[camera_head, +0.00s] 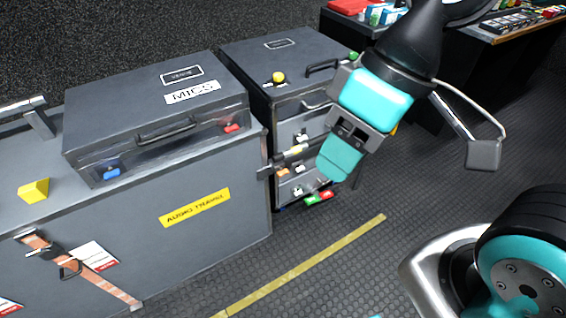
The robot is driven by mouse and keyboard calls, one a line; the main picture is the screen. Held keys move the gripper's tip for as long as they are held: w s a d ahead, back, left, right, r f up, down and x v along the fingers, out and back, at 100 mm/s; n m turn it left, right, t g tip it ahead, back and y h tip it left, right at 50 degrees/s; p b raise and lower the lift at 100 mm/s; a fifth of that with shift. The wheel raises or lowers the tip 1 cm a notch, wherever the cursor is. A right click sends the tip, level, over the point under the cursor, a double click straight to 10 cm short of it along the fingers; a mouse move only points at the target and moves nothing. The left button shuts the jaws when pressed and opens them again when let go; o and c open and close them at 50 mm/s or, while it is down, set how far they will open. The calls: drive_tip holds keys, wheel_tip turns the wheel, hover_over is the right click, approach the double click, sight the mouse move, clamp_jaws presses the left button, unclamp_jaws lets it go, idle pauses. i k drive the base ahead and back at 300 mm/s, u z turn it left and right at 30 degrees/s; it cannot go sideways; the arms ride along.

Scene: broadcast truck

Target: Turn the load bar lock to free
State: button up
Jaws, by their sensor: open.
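My gripper (338,162) hangs at the upper right of centre and points down, with turquoise fingers. It is open, and I see nothing held in it. A short dark and metallic bar (290,157) sticks out by the right end of the grey case and runs toward the fingers. It looks like part of the load bar, but I cannot be sure. Its right end is hidden behind my gripper. I cannot make out the lock or its setting, nor whether the fingers touch anything.
A grey trunk (130,240) at left carries a MICS case (105,105), a yellow wedge (34,190) and an orange strap (95,272). A dark drawer unit (245,60) stands behind my gripper. A console (515,25) is far right. The floor beyond the yellow line (300,268) is clear.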

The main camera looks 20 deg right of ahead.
sight(282, 172)
drive_tip(key=k, duration=1.2)
drive_tip(key=z, duration=0.7)
drive_tip(key=i, duration=1.7)
drive_tip(key=u, duration=0.65)
